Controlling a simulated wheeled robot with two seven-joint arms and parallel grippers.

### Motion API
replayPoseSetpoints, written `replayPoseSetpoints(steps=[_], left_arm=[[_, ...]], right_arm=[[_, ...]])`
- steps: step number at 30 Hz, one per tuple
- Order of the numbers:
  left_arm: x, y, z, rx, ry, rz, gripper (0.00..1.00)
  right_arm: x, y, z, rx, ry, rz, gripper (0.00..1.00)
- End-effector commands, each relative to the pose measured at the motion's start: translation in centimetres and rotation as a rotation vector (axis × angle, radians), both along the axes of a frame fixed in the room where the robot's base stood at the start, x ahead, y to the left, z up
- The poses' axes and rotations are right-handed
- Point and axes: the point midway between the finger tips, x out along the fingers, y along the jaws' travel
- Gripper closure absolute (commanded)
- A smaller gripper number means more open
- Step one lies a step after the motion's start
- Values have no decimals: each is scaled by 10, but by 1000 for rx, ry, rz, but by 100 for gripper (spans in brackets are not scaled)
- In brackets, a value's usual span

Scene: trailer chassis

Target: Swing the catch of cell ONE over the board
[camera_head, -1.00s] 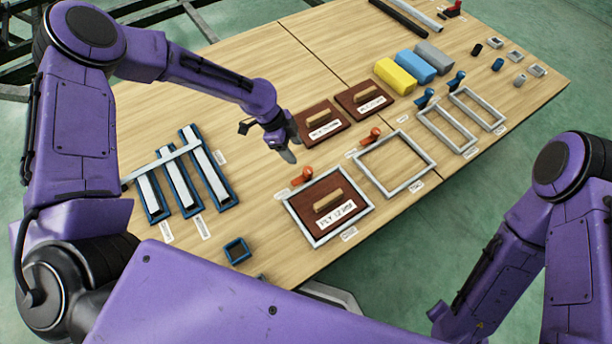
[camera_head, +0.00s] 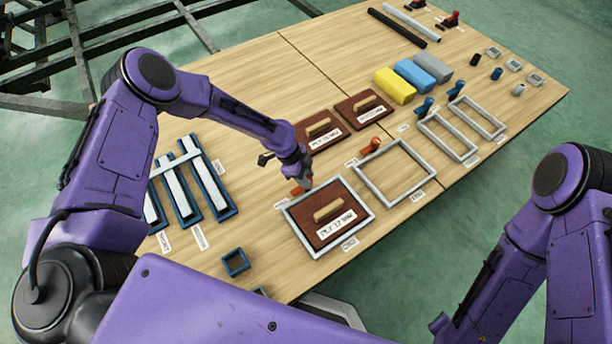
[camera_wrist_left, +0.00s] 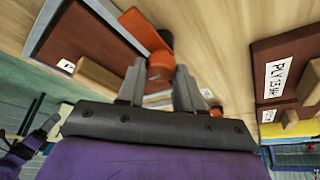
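A dark red board (camera_head: 315,224) with a wooden handle and a "PLY 12 MM" label lies inside a grey frame (camera_head: 366,232). An orange catch (camera_head: 296,190) is at that frame's far edge, partly hidden by my left gripper (camera_head: 306,184). In the left wrist view the catch (camera_wrist_left: 146,33) has an orange arm and an upright knob. The left fingers (camera_wrist_left: 160,85) stand apart, with the knob between or just beyond their tips; contact is unclear. The board (camera_wrist_left: 85,50) is at upper left there. The cell labels are too small to read.
An empty grey frame (camera_head: 427,189) with its own orange catch (camera_head: 370,146) is to the right. Two dark red boards (camera_head: 340,115) lie behind the gripper. Blue trays (camera_head: 226,209) with white strips are at left. A small blue frame (camera_head: 235,272) is near the front edge.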

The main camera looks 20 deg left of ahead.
Motion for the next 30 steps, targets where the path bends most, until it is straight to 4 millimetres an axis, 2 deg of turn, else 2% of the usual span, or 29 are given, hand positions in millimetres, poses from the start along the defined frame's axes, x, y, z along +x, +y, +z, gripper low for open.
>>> replayPoseSetpoints(steps=[8,14,30], left_arm=[[0,0,1,1,-1,16,95],[-1,0,2,1,0,90,95],[-3,-1,3,3,-2,561,95]], right_arm=[[0,0,1,0,0,0,57],[0,0,6,0,0,0,57],[0,0,31,0,0,0,57]])
